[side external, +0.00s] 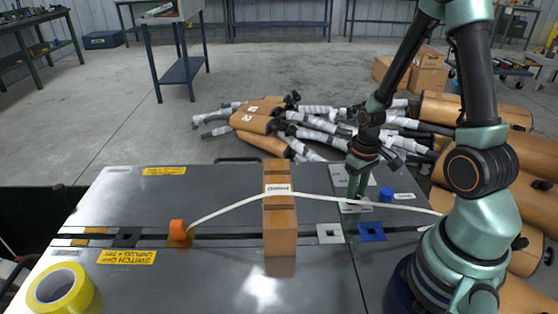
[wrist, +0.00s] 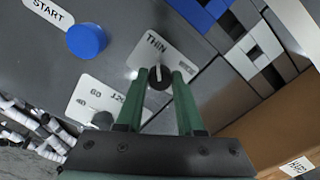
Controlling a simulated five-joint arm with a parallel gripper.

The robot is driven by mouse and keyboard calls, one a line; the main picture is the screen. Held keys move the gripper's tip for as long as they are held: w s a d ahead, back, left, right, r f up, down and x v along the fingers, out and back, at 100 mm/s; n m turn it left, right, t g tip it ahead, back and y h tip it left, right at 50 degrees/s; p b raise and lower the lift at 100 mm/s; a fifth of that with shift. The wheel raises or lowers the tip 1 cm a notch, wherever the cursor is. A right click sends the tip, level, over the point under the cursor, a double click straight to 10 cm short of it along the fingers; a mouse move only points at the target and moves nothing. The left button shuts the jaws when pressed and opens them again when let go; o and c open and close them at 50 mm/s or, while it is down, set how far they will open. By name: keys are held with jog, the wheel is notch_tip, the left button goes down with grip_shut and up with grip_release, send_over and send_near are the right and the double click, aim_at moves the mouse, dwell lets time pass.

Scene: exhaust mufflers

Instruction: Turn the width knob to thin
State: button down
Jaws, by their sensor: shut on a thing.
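The width knob (wrist: 159,78) is a small dark round knob on a pale plate (wrist: 148,52) in the wrist view. The word THIN stands above it, and a second label, partly cut by shadow and glare, is to its lower right. My gripper (wrist: 161,75) has its two green fingers on either side of the knob, shut on it. A pale mark shows on the knob's upper part, toward THIN; its exact aim is too small to tell. In the side view my gripper (side external: 354,200) is down at the panel and hides the knob.
A blue START button (wrist: 87,40) and a second dial plate (wrist: 103,96) numbered 40 to 120 lie close by on the left in the wrist view. A strapped cardboard box (side external: 280,235) stands on the bench. A yellow tape roll (side external: 62,290) lies front left.

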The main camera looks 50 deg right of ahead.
dwell(0.3)
jog(key=c, duration=0.5)
grip_release()
jog(key=shift+c, duration=0.2)
jog(key=shift+r, duration=0.1)
notch_tip(320, 180, up, 12)
jog(key=w+a+r+n+t, duration=0.2)
jog(key=a+r+t, duration=0.3)
jog(key=a+r, duration=0.7)
jog(key=shift+w+a+t, duration=0.15)
jog(key=shift+a+t, duration=0.15)
jog(key=shift+a, duration=0.65)
